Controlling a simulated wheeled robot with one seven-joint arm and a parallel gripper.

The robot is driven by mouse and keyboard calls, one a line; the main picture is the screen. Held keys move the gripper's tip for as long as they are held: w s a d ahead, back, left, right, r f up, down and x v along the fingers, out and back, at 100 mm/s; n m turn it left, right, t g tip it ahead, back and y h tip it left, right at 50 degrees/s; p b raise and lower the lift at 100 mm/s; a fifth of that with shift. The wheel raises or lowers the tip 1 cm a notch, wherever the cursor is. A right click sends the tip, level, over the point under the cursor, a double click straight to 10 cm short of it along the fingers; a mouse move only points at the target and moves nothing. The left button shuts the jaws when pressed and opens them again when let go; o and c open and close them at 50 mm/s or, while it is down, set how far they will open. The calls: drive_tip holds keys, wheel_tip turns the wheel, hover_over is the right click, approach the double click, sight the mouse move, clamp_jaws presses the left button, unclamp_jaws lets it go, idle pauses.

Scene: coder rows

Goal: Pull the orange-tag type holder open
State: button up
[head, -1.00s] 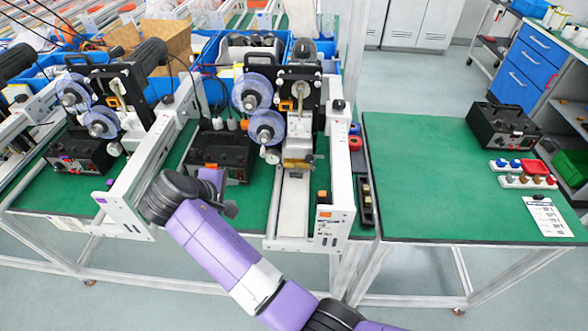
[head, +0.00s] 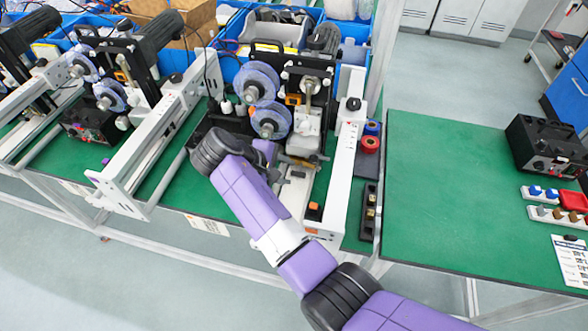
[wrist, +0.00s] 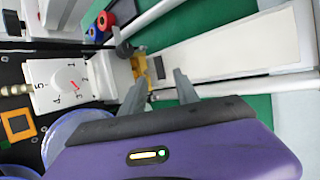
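The type holder is a brass-coloured block (wrist: 139,64) at the end of the white dial unit in the wrist view. In the head view it is largely hidden by my gripper. An orange square tag (wrist: 17,124) shows on the black panel of this machine; it also shows beside the reels in the head view (head: 293,98). My gripper (wrist: 160,77) is open, its two grey fingers apart. The fingertips are close to the brass block and its dark end piece. I cannot tell whether they touch it. Nothing is held.
Blue reels (head: 258,82) stand just behind my gripper. A white side rail (head: 340,165) runs at its right, with red and blue tape rolls (head: 371,143) beyond. Another machine (head: 110,90) stands left. The right green table (head: 450,190) is mostly clear.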

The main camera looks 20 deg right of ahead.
sight(295, 174)
drive_tip(key=shift+x, duration=1.95)
clamp_jaws()
